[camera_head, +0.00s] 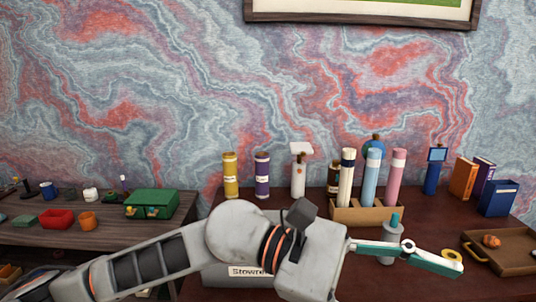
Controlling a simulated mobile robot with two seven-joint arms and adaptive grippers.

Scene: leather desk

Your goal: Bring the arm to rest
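My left arm comes in from the left and reaches across the front of the desk. Its gripper (455,265) points right, with pale fingers and green pads, near the wooden tray. The fingers overlap in this view, so their gap is unclear. A yellow ring (453,254) shows right at the fingertips; I cannot tell whether it touches them. A grey bottle with a teal top (394,221) stands by the fingers, partly covered by them. My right gripper is not in view.
A wooden rack (370,215) holds several tall tubes. The brown tray (510,262) with an orange-brown item (491,241) lies at right. Books (464,178) and a blue box (498,198) stand behind. A labelled grey box (222,276) is partly under my arm. A green chest (151,204) stands on the left table.

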